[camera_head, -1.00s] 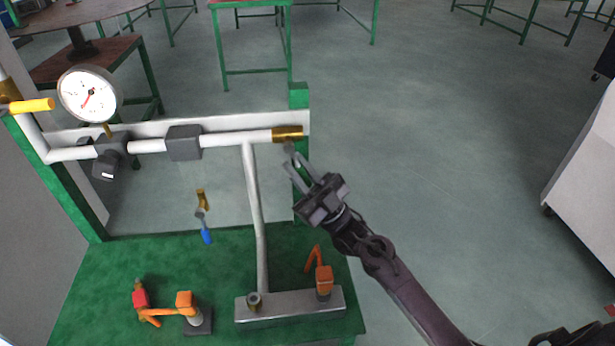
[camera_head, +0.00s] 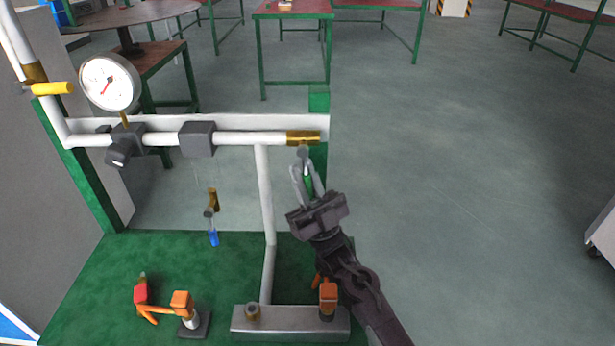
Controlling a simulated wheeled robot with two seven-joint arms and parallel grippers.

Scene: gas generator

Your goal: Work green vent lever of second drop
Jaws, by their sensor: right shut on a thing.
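The green vent lever (camera_head: 308,183) hangs below the brass valve (camera_head: 303,138) at the right end of the white horizontal pipe. My right gripper (camera_head: 306,174) comes up from below right and is shut on the lever, with a finger on each side. The fingers hide part of the lever. A second brass valve with a blue lever (camera_head: 213,238) hangs to the left, apart from my gripper. My left gripper is not in view.
A round pressure gauge (camera_head: 109,83) and a yellow lever (camera_head: 52,88) are at upper left. A grey metal bar (camera_head: 275,318) and orange-handled parts (camera_head: 181,302) are on the green bench (camera_head: 90,275). Open grey floor lies to the right.

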